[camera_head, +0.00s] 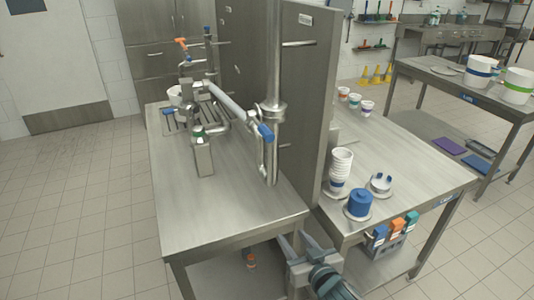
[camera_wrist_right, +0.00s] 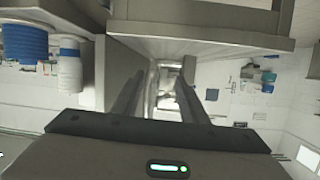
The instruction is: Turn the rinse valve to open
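Pipework (camera_head: 222,98) stands on the left steel table, with a blue lever (camera_head: 266,132) at its near end. An orange handle (camera_head: 181,43) sits at the back, and a small orange-tipped part (camera_head: 251,264) shows below the table's front edge. I cannot tell which of these is the rinse valve. My right gripper (camera_head: 300,241) is at the front, near the gap between the two tables, apart from the lever. In the right wrist view its two fingers (camera_wrist_right: 157,95) are spread with nothing between them. My left gripper is not in view.
A tall steel partition (camera_head: 308,110) divides the left table (camera_head: 230,215) from the right table (camera_head: 415,175). The right table holds stacked white cups (camera_head: 341,165) and a blue cylinder (camera_head: 359,203). A holder with coloured items (camera_head: 392,236) hangs at its front. The left table's front is clear.

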